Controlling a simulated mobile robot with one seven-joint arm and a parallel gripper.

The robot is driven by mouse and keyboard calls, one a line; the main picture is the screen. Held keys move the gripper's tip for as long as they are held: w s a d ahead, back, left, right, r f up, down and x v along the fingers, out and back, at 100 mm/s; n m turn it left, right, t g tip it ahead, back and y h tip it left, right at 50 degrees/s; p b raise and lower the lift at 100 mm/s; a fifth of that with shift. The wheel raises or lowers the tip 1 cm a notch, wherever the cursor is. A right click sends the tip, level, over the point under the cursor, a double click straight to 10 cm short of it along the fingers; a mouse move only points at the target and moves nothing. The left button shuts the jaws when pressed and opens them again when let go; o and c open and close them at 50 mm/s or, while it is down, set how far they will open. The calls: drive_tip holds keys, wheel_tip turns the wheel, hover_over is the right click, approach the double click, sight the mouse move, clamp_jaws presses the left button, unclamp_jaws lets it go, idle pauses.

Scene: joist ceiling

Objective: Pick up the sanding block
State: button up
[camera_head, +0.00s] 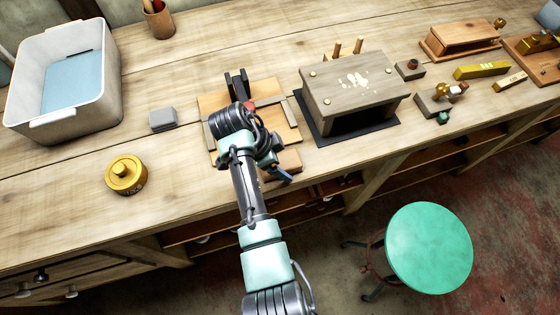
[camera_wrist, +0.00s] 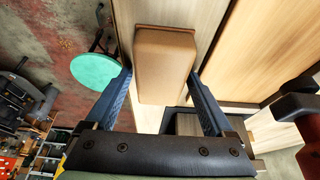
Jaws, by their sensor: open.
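The sanding block appears to be the tan-brown block (camera_wrist: 165,62) with rounded edges in the wrist view. In the head view it shows as a small brown block (camera_head: 289,158) at the front of the wooden board, partly hidden by my wrist. My gripper (camera_wrist: 160,76) is open, with one blue finger on each side of the block's near part. A gap shows beside the right finger; I cannot tell whether the left one touches. In the head view, only a blue finger of my gripper (camera_head: 282,174) shows, near the bench's front edge.
The wooden board (camera_head: 284,111) holds a dark pronged tool (camera_head: 237,84). A grey box (camera_head: 355,90) stands right of it. A small grey block (camera_head: 163,119), a brass tin (camera_head: 126,175) and a white tub (camera_head: 100,105) are left. A green stool (camera_head: 430,248) stands in front.

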drive_tip(key=shift+f, duration=0.15)
drive_tip(key=c, duration=1.2)
wheel_tip(320, 180, up, 10)
drive_tip(key=shift+r+b, duration=0.25)
drive_tip(key=shift+b, duration=0.4)
